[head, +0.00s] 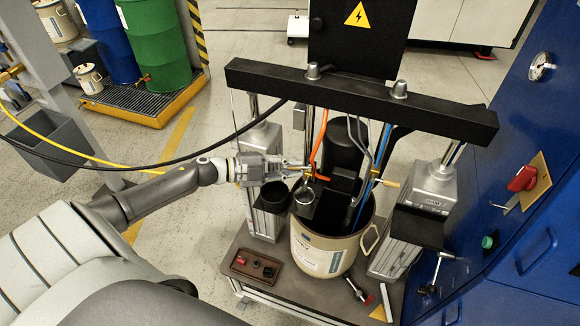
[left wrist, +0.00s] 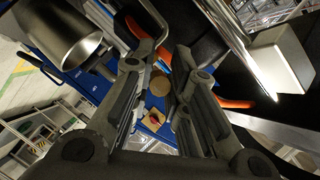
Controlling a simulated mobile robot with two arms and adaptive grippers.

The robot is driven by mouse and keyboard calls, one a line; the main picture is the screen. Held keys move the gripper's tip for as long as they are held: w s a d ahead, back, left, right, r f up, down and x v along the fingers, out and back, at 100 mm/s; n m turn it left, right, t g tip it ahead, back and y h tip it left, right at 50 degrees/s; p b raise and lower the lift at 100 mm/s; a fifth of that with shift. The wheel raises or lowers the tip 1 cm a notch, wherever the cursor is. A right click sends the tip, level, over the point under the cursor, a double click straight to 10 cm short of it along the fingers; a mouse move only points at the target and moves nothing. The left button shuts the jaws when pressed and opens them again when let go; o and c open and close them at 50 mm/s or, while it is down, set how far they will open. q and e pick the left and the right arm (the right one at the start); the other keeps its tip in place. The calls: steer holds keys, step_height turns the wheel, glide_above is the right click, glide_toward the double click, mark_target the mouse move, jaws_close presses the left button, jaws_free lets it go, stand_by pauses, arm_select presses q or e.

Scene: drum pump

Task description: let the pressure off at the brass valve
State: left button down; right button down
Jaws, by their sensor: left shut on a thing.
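The brass valve (head: 308,173) sits among the hoses above the open beige drum (head: 318,262), with an orange-red part beside it. My left gripper (head: 301,168) reaches it from the left, level with the black follower parts. Its fingers are closed in on the valve, though the exact contact is small and partly hidden. In the left wrist view, a round brass face (left wrist: 160,85) shows between the fingers, and an orange lever (left wrist: 236,103) shows to the right. My right gripper is not in view.
A black crossbar (head: 360,101) on two posts spans above the drum. Hoses and cables hang close by. A blue cabinet (head: 530,110) stands at the right. Floor at the left is partly open.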

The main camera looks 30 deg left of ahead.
arm_select(q)
steer(key=m+g+h+b, duration=0.1)
steer(key=b, duration=0.1)
steer(key=w+m+g+h+b, duration=0.1)
steer(key=b, duration=0.1)
steer(key=shift+a, duration=0.2)
steer(key=c, duration=1.4)
jaws_free()
steer(key=shift+c, duration=0.2)
steer(key=v, duration=1.2)
steer(key=shift+w, duration=0.1)
